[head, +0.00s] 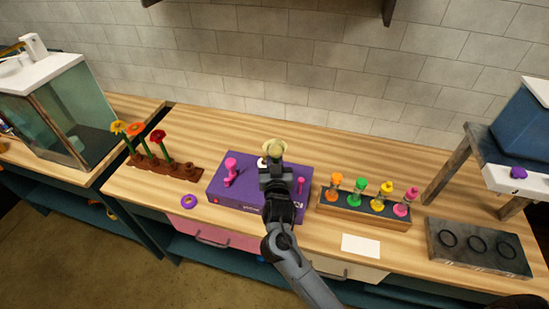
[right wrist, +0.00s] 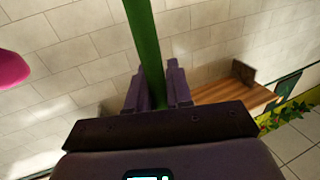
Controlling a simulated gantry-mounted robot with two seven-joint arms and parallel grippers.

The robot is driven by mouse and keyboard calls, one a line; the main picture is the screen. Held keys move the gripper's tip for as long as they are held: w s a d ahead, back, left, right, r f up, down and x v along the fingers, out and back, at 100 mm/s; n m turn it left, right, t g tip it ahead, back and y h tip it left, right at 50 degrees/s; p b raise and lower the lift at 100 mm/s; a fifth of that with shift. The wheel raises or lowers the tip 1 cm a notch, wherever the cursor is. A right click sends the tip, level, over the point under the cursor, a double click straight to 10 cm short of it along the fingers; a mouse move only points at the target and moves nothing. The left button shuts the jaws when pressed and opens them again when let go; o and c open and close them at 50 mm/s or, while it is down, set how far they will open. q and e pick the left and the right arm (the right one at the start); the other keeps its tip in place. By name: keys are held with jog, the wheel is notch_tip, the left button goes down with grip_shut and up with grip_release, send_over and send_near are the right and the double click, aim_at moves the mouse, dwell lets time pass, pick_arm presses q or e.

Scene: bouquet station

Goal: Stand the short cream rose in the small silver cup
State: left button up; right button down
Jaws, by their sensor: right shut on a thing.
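The cream rose (head: 274,147) shows its pale head just beyond my right gripper (head: 272,170) in the head view. In the right wrist view, the green stem (right wrist: 147,50) stands between the two fingers of the right gripper (right wrist: 158,88), which is shut on it. The gripper is over the purple box in the head view. A small pale thing (head: 262,162) shows beside the gripper, mostly hidden; I cannot tell whether it is the silver cup. No silver cup is clearly seen. My left gripper is not in view.
The purple box (head: 222,192) bears pink fittings (head: 230,170). Left are a brown flower rack (head: 178,169) and a purple ring (head: 188,201). Right are a rack of colored timers (head: 362,212), a white card (head: 361,246) and a grey plate with three rings (head: 475,262). The back counter is clear.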

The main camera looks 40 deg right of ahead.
jog(key=shift+f, duration=0.2)
jog(key=shift+c, duration=1.9)
grip_release()
jog(key=shift+s+a, duration=0.1)
jog(key=p+v, duration=0.5)
jog(key=v, duration=0.3)
jog(key=shift+s+a, duration=0.2)
jog(key=shift+s, duration=0.1)
